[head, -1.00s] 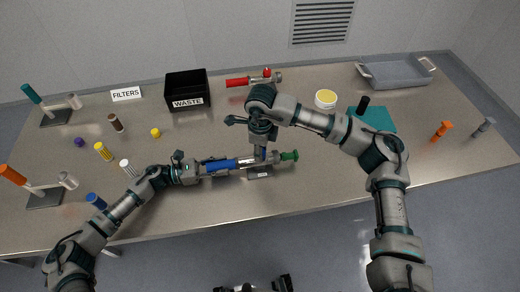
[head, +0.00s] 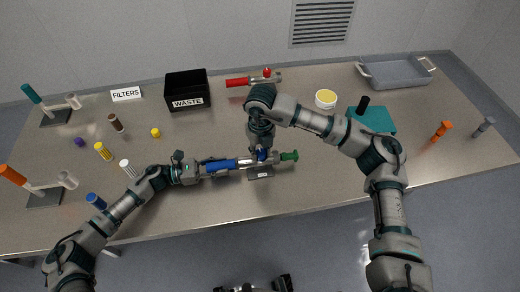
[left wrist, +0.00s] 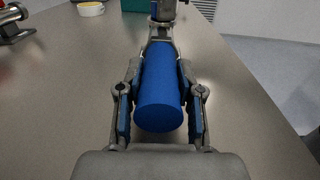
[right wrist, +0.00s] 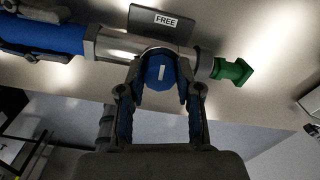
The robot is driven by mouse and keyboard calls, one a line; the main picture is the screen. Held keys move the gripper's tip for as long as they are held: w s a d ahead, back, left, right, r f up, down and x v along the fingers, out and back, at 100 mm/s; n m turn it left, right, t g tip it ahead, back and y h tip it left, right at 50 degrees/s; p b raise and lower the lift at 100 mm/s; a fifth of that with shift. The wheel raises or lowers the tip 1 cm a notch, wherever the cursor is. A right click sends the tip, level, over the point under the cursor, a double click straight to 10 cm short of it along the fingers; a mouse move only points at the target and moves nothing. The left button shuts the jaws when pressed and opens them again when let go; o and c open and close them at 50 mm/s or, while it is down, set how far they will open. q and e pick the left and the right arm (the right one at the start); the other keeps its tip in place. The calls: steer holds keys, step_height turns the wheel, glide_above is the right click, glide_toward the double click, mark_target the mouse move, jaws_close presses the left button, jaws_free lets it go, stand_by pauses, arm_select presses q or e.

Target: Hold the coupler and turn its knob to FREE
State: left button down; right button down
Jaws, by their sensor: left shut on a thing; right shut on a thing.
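The coupler lies across the front of the table, with a blue handle (head: 220,165), a metal body and a green end (head: 289,156). My left gripper (left wrist: 160,75) is shut on the blue handle, its fingers along both sides. The blue knob (right wrist: 160,72) sits on the metal body (right wrist: 115,45). My right gripper (right wrist: 162,85) comes from above and is shut on the knob, one finger on each side. The knob's white mark points towards a dark plate lettered FREE (right wrist: 165,20), beside the coupler. In the head view my right gripper partly hides the knob.
A red-handled fitting (head: 253,79), a black WASTE bin (head: 187,85) and a yellow-topped tub (head: 325,99) stand further back. A grey tray (head: 395,73) is at back right. Small bottles and stands are on the left.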

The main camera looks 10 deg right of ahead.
mark_target(259, 152)
arm_select(q)
steer(key=shift+d+r, duration=0.1)
steer(key=shift+d, duration=0.1)
arm_select(e)
steer(key=shift+s+a+m, duration=0.15)
steer(key=shift+a+m, duration=0.15)
steer(key=shift+a, duration=0.05)
steer(key=c, duration=0.8)
jaws_free()
arm_select(q)
steer(key=shift+a, duration=0.1)
arm_select(e)
steer(key=shift+o, duration=0.2)
steer(key=shift+d, duration=0.15)
step_height(259, 152, up, 12)
